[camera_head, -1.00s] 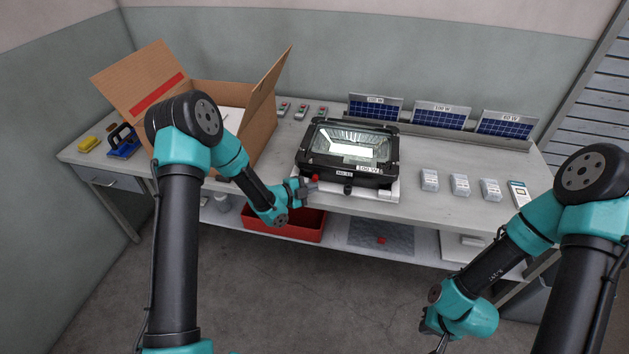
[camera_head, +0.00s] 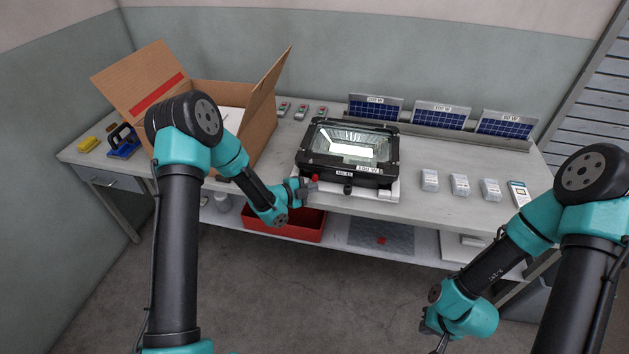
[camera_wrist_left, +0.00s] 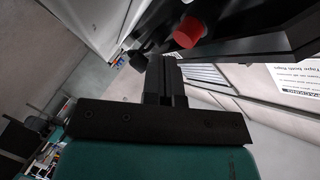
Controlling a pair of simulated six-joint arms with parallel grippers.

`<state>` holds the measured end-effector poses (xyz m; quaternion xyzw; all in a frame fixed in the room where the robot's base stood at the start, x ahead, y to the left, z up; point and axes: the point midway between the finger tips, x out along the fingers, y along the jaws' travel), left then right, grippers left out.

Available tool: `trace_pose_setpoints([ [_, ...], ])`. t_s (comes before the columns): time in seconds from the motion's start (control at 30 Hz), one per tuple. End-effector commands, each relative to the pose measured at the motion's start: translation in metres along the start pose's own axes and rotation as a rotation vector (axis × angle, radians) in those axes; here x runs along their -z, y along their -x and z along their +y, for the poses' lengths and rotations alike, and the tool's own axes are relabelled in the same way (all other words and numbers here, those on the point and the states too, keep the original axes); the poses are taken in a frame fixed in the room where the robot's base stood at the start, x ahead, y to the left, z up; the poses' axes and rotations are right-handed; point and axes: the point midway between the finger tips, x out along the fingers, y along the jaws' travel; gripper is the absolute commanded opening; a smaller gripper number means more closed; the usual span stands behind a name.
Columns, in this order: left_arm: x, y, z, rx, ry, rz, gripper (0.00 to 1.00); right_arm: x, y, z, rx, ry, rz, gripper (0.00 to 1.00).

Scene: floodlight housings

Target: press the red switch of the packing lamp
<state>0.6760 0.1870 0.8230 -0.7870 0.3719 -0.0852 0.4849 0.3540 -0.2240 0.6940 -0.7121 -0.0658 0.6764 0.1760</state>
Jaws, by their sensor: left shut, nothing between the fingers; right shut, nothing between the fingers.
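The packing lamp (camera_head: 347,155) is a black floodlight housing with a glass front, lying on a white base (camera_head: 380,193) near the table's front edge. Its red switch (camera_head: 315,178) is at the front left corner and also shows in the left wrist view (camera_wrist_left: 187,32). My left gripper (camera_head: 308,187) is shut and empty, close beside the red switch; its fingers (camera_wrist_left: 165,70) point towards the lamp. I cannot tell whether they touch the switch. My right gripper (camera_head: 440,343) is shut, low at the bottom edge and partly cut off, away from the table.
An open cardboard box (camera_head: 258,125) stands left of the lamp. A black knob (camera_head: 348,189) is on the lamp base's front, right of the switch. Several small white packs (camera_head: 460,184) lie to the right. Small solar panels (camera_head: 440,116) stand behind. A red bin (camera_head: 285,228) is below.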

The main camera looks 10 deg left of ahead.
Motion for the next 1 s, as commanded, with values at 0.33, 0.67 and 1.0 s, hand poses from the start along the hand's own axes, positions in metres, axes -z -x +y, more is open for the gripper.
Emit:
trace_pose_setpoints([
  [0.33,-0.0004,-0.0005,-0.0004,0.000,0.000,0.000,0.00,0.0000,0.0000,0.0000,0.000,0.000,0.000,0.00],
  [0.67,-0.0047,-0.0065,-0.0052,0.002,-0.002,0.001,0.00,0.0000,0.0000,0.0000,0.000,0.000,0.000,0.00],
  [1.0,-0.0055,-0.0073,-0.0063,0.004,-0.008,0.002,0.00,0.0000,0.0000,0.0000,0.000,0.000,0.000,0.00],
])
